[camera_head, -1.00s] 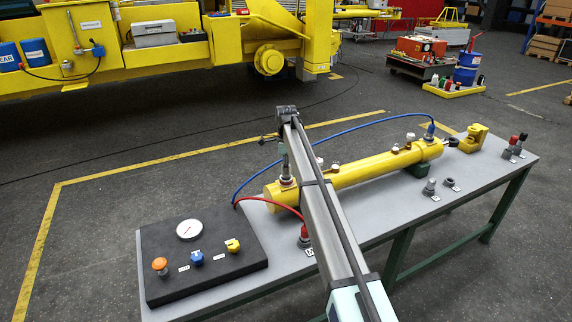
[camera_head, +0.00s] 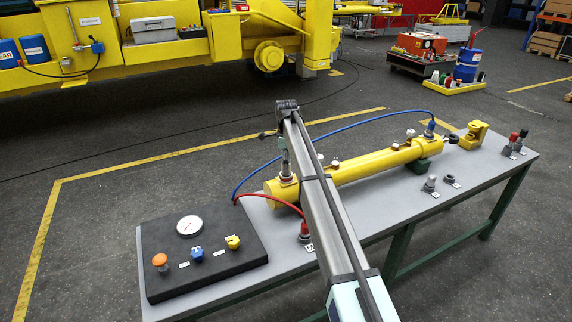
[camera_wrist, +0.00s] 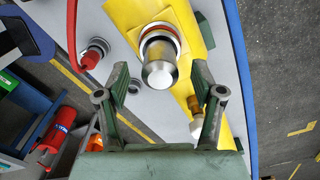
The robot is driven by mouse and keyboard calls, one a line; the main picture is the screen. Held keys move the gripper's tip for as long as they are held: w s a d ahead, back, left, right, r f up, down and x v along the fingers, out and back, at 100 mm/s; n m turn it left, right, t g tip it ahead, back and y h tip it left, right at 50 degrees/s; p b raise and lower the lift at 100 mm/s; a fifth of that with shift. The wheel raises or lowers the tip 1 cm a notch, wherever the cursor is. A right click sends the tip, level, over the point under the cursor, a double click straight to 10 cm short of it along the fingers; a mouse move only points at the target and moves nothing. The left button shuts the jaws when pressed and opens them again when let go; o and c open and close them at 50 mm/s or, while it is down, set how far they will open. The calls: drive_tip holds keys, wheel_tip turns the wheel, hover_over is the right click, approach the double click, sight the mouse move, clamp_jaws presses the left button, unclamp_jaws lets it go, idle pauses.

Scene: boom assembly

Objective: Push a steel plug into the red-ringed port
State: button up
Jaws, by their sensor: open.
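A steel plug (camera_wrist: 159,68) shows in the wrist view as a bright round-ended cylinder. It stands in the red-ringed port (camera_wrist: 161,32) on a yellow block; how deep it sits I cannot tell. My gripper (camera_wrist: 161,74) is open, with one green finger to either side of the plug's near end and gaps between. I see no contact. In the head view my gripper (camera_head: 284,160) points down above the left end of the yellow cylinder (camera_head: 370,166), over the red-ringed port (camera_head: 288,180). The plug is hard to make out there.
The grey bench (camera_head: 470,182) carries a black control panel (camera_head: 205,262) at left and small grey fittings (camera_head: 431,183) at right. A red hose (camera_head: 268,199) and a blue hose (camera_head: 330,124) run near the cylinder. A yellow bracket (camera_head: 474,135) stands at the far end.

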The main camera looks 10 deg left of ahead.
wheel_tip(320, 180, up, 11)
idle(0.4)
drive_tip(key=s+d+f+n, duration=0.6)
drive_tip(key=s+d+f, duration=0.5)
drive_tip(key=s+f, duration=0.45)
drive_tip(key=s+d+f+n, duration=0.6)
drive_tip(key=s+d+f, duration=0.6)
drive_tip(key=s+f, duration=0.4)
drive_tip(key=s+d+f+n, duration=0.2)
drive_tip(key=s+f+n, duration=0.1)
drive_tip(key=s, duration=0.4)
drive_tip(key=s+d+f+n, duration=0.2)
drive_tip(key=s+d+f, duration=0.1)
drive_tip(key=s, duration=0.5)
drive_tip(key=s+f+g+b, duration=0.2)
drive_tip(key=s+f+g, duration=0.1)
drive_tip(key=s+f, duration=0.8)
drive_tip(key=s+f+g+b, duration=0.1)
drive_tip(key=s+f+g, duration=0.2)
drive_tip(key=s+f, duration=0.8)
drive_tip(key=s, duration=0.5)
drive_tip(key=shift+s+a+g+b, duration=0.2)
drive_tip(key=shift+s+g+b, duration=0.15)
drive_tip(key=shift+g, duration=0.05)
